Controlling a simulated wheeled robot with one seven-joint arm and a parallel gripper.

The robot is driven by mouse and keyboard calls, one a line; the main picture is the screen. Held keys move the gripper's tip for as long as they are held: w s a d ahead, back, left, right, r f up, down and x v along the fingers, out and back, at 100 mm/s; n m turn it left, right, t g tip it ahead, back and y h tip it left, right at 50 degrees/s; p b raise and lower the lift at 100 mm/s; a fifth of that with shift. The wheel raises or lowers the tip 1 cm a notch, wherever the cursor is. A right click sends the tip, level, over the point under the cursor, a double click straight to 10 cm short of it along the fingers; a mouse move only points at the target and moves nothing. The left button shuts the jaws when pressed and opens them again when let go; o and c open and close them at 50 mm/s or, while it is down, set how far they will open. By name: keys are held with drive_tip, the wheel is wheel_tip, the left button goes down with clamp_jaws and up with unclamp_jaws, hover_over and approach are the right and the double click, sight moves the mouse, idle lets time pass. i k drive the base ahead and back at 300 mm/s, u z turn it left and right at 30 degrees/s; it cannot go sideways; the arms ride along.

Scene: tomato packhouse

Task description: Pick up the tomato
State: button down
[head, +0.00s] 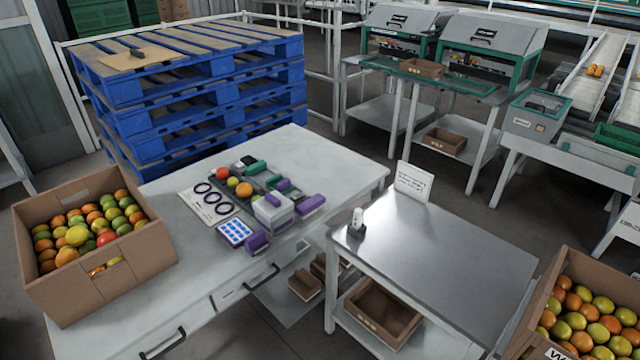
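A red tomato (222,173) sits among small items on the grey-white table. An orange-yellow tomato (243,190) is close to it, with a smaller yellowish one (232,182) between them. A cardboard box (115,284) at the left end of the table is full of red, orange, yellow and green tomatoes, including a red one (105,239). Another cardboard box (528,318) of mixed tomatoes is at the lower right. Which tomato the task means cannot be told. My gripper is not in view.
Beside the loose tomatoes are a card with dark rings (209,201), a blue-and-white card (235,233), a white box (273,211) and purple-and-green items. The metal table (440,250) is mostly clear, with a small device (357,222) and a sign (413,182). Blue pallets (200,120) stand behind.

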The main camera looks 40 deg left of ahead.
sight(107, 237)
drive_tip(key=z, duration=0.35)
drive_tip(key=k, duration=0.1)
drive_tip(key=u, duration=3.1)
drive_tip(key=i, duration=0.9)
drive_tip(key=u, duration=0.65)
drive_tip(key=i, duration=0.55)
drive_tip(key=u, duration=0.65)
